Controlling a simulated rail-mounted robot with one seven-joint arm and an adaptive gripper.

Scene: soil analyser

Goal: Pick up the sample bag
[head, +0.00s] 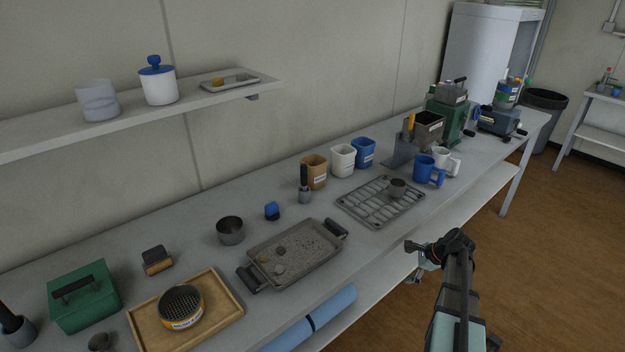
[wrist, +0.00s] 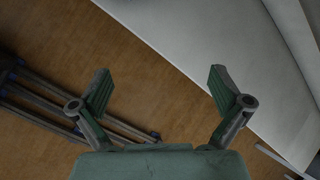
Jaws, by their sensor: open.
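I cannot pick out a sample bag for certain. Three upright, open-topped containers with small labels stand in a row toward the wall in the head view: one tan (head: 314,172), one white (head: 342,160) and one blue (head: 363,153). I cannot tell whether any of them is a bag. My gripper (wrist: 160,88) is open and empty in the wrist view, its two fingers wide apart over the floor beside a pale surface. In the head view it is in front of the bench's front edge, partly hidden by my arm.
A wall shelf (head: 215,97) overhangs the left. Machines stand at the far end.

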